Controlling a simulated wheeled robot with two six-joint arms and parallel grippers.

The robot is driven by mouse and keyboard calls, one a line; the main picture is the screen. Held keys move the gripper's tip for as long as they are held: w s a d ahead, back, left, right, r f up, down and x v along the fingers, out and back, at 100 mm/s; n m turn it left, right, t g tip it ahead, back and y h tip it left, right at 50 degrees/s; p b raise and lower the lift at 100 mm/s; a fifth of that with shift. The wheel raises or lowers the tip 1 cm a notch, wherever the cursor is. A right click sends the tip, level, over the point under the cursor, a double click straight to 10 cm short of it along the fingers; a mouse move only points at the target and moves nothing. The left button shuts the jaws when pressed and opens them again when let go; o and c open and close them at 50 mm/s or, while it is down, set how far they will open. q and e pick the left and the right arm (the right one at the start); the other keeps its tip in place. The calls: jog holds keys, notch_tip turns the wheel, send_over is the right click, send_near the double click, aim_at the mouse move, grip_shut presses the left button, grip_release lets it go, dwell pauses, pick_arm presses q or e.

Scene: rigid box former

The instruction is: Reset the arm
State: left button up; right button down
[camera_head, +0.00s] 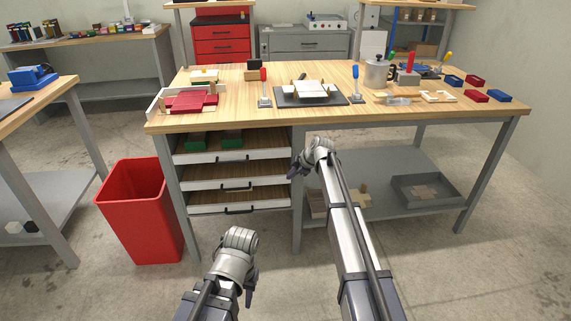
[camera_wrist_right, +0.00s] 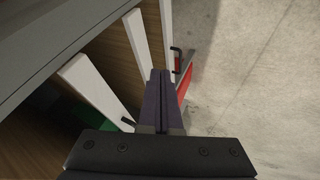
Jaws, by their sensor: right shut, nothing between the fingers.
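My right arm reaches forward to the front of the workbench (camera_head: 330,117). Its gripper (camera_head: 296,172) is just right of the drawer stack, below the tabletop edge. In the right wrist view the dark fingers (camera_wrist_right: 158,75) are closed together with nothing between them. White drawer fronts (camera_wrist_right: 88,88) show beside and beyond the fingers; I cannot tell whether they touch. My left arm is low in the head view, in front of the bench and apart from it. Its gripper (camera_head: 248,292) is small and dark, and its fingers are not clear.
Several drawers (camera_head: 232,187) are pulled out under the bench, with green items in the top one. A red bin (camera_head: 140,211) stands left of them. A grey tray (camera_head: 425,191) sits on the lower shelf. Tools and parts cover the tabletop. The floor in front is clear.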

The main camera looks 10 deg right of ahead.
jog(key=s+a+r+m+g+h+p, duration=0.1)
jog(key=s+a+r+m+p, duration=0.2)
jog(key=s, duration=0.4)
jog(key=s+a+r+g+p, duration=0.1)
jog(key=s+a+r+p, duration=0.3)
jog(key=s, duration=0.3)
jog(key=s+a+r+m+g+h+p, duration=0.1)
jog(key=s+r+m+p, duration=0.15)
jog(key=s+p, duration=0.4)
jog(key=s+r+m+g+h+p, duration=0.1)
jog(key=s+r+p, duration=0.4)
jog(key=s, duration=0.7)
jog(key=s+r+m+g+h+p, duration=0.2)
jog(key=s+r+m+p, duration=0.4)
jog(key=s, duration=0.6)
jog(key=shift+s+d+r+h, duration=0.25)
jog(key=shift+s+r+h, duration=0.1)
jog(key=shift+h, duration=0.15)
